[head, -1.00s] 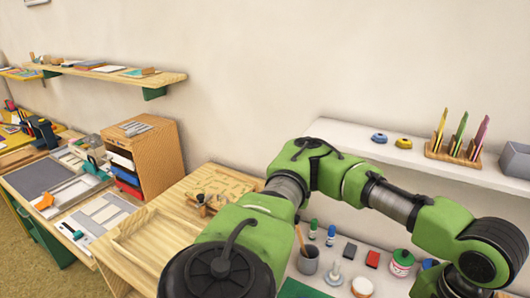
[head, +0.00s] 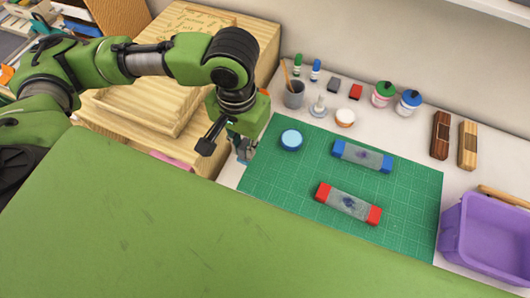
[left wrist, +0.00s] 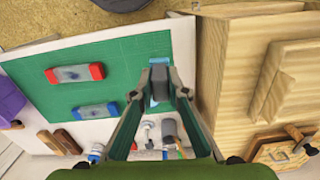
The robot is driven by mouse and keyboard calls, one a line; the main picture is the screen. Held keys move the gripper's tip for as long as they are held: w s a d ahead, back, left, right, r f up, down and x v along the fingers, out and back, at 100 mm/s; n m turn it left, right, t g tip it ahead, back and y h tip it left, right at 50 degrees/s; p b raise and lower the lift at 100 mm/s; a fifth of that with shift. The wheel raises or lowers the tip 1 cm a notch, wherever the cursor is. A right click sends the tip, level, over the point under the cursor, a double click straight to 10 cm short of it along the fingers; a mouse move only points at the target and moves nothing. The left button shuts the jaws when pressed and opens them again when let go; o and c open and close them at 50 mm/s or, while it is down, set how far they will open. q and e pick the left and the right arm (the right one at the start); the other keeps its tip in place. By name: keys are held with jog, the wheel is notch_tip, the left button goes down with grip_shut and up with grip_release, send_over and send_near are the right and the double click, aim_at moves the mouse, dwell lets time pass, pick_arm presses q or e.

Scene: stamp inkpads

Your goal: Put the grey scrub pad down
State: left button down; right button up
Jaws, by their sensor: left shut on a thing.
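My left gripper (head: 243,152) reaches down at the left edge of the green cutting mat (head: 410,190). I cannot tell whether the pad touches the surface below. A round blue-topped tin (head: 291,139) sits on the mat just right of the gripper. A blue-ended grey block (head: 362,157) and a red-ended grey block (head: 348,203) lie further right on the mat. My right gripper is not in view.
Behind the mat stand a grey cup (head: 293,95), small bottles, a green-lidded jar (head: 383,94) and a blue-lidded jar (head: 409,103). A purple bin (head: 487,235) is at the right. A wooden cabinet (head: 235,75) borders the left. The mat between tin and blocks is clear.

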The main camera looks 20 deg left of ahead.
pick_arm(q)
jog(key=s+d+f, duration=0.4)
jog(key=s+f, duration=0.1)
jog(key=s, duration=0.4)
jog(key=shift+n, duration=0.4)
jog(key=w+f, duration=0.3)
jog(key=w, duration=0.1)
jog(key=w+f+p, duration=0.1)
jog(key=w+f, duration=0.3)
jog(key=w, duration=0.1)
jog(key=w+d+f, duration=0.1)
jog(key=w+f, duration=0.2)
jog(key=w, duration=0.2)
jog(key=shift+w+f+p, duration=0.15)
jog(key=shift+f+p, duration=0.1)
jog(key=shift+p, duration=0.15)
notch_tip(320, 180, down, 2)
jog(key=shift+a+f+p, duration=0.1)
jog(key=shift+f+p, duration=0.05)
jog(key=shift+p, duration=0.25)
jog(key=shift+f, duration=0.4)
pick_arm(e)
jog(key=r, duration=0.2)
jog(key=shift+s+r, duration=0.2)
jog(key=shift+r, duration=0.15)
pick_arm(q)
jog(key=shift+f, duration=0.1)
